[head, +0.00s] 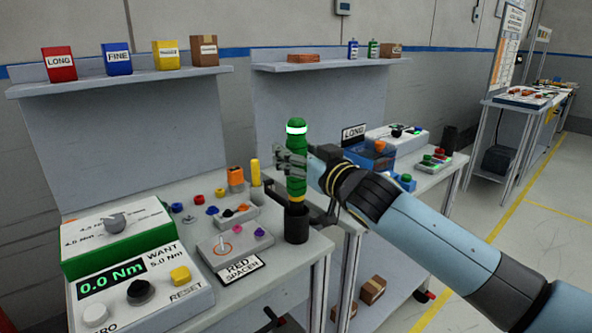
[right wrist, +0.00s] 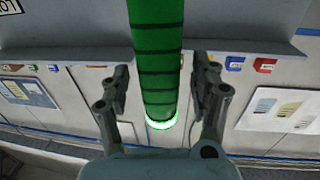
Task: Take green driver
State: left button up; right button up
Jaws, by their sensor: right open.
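The green driver (head: 296,162) stands upright in a dark cylindrical holder (head: 296,222) at the right front corner of the workbench. It has dark rings and a bright white band near its top. My right gripper (head: 292,162) is at the driver's upper part, reaching in from the right. In the right wrist view, the driver (right wrist: 155,75) lies between the two open fingers of my right gripper (right wrist: 160,95), with a visible gap on each side. The driver's lower end is hidden inside the holder. My left gripper is not in view.
A torque tester (head: 125,250) with a green edge stands at the left front. A yellow cylinder (head: 255,173) stands just behind the driver. A second bench (head: 435,178) is to the right.

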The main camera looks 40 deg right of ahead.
jog(key=shift+w, duration=0.35)
grip_shut()
